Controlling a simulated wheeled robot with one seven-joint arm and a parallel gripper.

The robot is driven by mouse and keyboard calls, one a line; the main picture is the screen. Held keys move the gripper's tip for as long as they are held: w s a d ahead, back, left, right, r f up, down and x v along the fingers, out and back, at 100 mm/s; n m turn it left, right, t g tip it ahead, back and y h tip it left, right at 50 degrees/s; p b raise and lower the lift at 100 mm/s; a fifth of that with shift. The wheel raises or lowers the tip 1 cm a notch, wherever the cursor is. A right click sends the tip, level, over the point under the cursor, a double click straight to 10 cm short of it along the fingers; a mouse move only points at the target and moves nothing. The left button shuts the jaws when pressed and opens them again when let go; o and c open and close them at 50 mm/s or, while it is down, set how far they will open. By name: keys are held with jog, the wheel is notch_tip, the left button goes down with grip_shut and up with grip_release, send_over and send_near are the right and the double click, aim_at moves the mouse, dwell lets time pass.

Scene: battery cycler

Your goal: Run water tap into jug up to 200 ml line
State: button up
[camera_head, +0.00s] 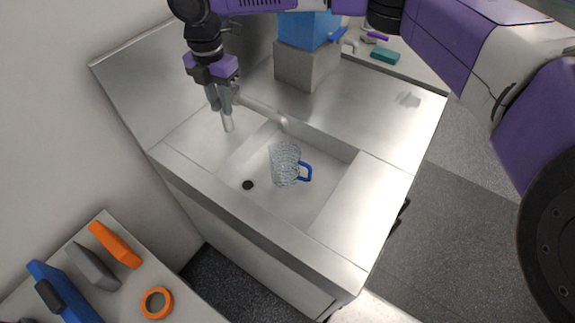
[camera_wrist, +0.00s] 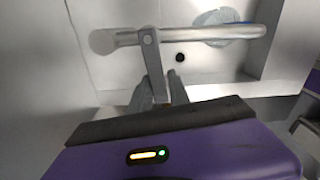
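The clear jug (camera_head: 284,165) with a blue handle stands upright in the steel sink basin (camera_head: 322,160). Its water level and 200 ml line are too small to make out. The tap spout (camera_head: 268,112) reaches over the basin and ends above the jug; I see no clear stream. My gripper (camera_head: 222,104) points down at the tap's base. In the wrist view the tap spout (camera_wrist: 200,34) runs across the top, with part of the jug (camera_wrist: 222,17) behind its end. A grey tap lever (camera_wrist: 150,52) reaches down between my gripper's (camera_wrist: 162,84) parted fingers; contact is unclear.
A grey block (camera_head: 305,66) with a blue box (camera_head: 308,28) on it stands on the counter behind the sink. A side table at lower left holds an orange block (camera_head: 116,245), an orange ring (camera_head: 156,303) and a blue item (camera_head: 66,293). The right counter is clear.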

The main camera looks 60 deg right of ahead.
jog(key=s+n, duration=0.1)
jog(key=n, duration=0.1)
jog(key=s+n+p, duration=0.1)
jog(key=n, duration=0.1)
jog(key=shift+s+d+n, duration=0.2)
jog(key=shift+d+n, duration=0.1)
jog(key=shift+d, duration=0.05)
jog(key=n, duration=0.2)
jog(key=s+d+n, duration=0.1)
jog(key=n, duration=0.1)
jog(key=s+d+n+p, duration=0.1)
jog(key=shift+s+d+n, duration=0.1)
jog(key=shift+d+n, duration=0.15)
jog(key=shift+n, duration=0.15)
